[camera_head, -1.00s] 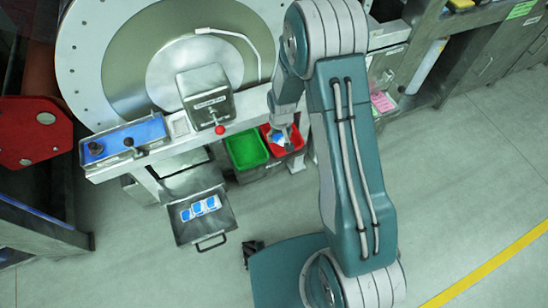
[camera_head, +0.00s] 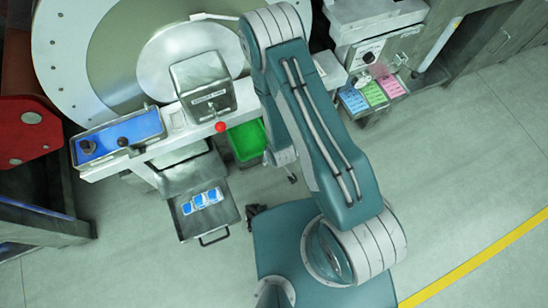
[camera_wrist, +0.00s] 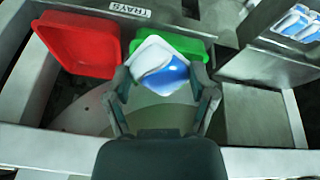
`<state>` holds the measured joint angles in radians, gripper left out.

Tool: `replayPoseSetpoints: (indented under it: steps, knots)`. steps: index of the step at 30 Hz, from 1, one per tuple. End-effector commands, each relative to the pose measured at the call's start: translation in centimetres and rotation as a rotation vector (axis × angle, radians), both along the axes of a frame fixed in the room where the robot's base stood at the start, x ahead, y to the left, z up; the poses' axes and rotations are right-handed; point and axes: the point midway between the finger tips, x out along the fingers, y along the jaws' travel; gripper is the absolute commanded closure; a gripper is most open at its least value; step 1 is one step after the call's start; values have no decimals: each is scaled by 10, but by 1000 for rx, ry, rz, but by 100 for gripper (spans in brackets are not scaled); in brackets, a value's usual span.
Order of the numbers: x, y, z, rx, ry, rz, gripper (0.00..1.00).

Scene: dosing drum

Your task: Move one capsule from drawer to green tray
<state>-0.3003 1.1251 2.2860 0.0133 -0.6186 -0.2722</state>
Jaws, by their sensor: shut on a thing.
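My gripper (camera_wrist: 166,95) is shut on a white-and-blue capsule (camera_wrist: 148,57) in the wrist view, with a finger on each side of it. The capsule covers part of the green tray (camera_wrist: 196,48) behind it; its height above the tray is unclear. In the head view the green tray (camera_head: 247,140) sits under the machine's front beam, partly behind my arm. My gripper is mostly hidden there by the arm. The open drawer (camera_head: 188,229) holds blue-and-white capsules (camera_head: 202,199). Its capsules also show at the upper right of the wrist view (camera_wrist: 297,24).
A red tray (camera_wrist: 82,45) stands left of the green tray in the wrist view; my arm hides it in the head view. A metal beam (camera_wrist: 50,148) crosses below the trays. A red knob (camera_head: 220,127) sticks out near the green tray. Floor is clear right of my arm.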

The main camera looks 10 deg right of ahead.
Motion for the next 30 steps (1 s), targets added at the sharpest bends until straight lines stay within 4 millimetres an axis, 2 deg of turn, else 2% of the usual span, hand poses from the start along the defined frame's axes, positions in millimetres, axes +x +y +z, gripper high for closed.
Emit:
replayPoseSetpoints:
  steps: [22, 30]
  knots:
    - [87, 25, -36, 1, -1, -1, 37]
    - [103, 29, -56, 0, 0, -1, 37]
